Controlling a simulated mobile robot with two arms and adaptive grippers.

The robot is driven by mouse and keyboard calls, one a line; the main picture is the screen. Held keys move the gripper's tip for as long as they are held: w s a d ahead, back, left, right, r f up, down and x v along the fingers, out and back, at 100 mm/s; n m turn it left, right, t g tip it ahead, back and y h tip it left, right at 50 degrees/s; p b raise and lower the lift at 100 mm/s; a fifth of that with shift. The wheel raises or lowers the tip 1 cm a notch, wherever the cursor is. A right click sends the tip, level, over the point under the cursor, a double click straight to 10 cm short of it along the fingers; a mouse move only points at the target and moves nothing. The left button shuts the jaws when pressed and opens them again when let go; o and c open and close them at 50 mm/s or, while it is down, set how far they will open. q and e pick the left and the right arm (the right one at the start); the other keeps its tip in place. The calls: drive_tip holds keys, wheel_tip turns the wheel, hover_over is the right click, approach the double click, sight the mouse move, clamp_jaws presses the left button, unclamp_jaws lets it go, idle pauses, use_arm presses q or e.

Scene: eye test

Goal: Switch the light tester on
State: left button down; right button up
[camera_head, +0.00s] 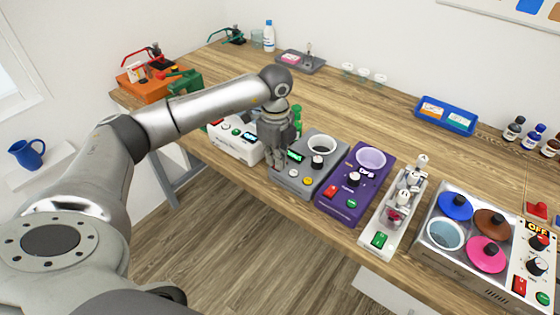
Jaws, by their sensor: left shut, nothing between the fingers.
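Several instruments stand in a row along the front of the wooden bench; I cannot tell for certain which is the light tester. My left gripper (277,172) is shut and empty, pointing down at the grey box's left end. It hides part of that end, and I cannot tell whether it touches. Left of it is a white box (228,144) with a small display and coloured buttons, partly hidden by my arm. My right gripper is not in view.
To the right stand a purple device (334,191), a white stand with a green switch (379,240) and a large metal bath (448,262) with coloured lids, marked OFF. A blue tray (446,116) lies behind. The bench middle (400,140) is clear.

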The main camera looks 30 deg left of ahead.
use_arm(q)
drive_tip(key=shift+r+p, duration=2)
drive_tip(key=shift+r, duration=1.15)
drive_tip(key=shift+f, duration=0.1)
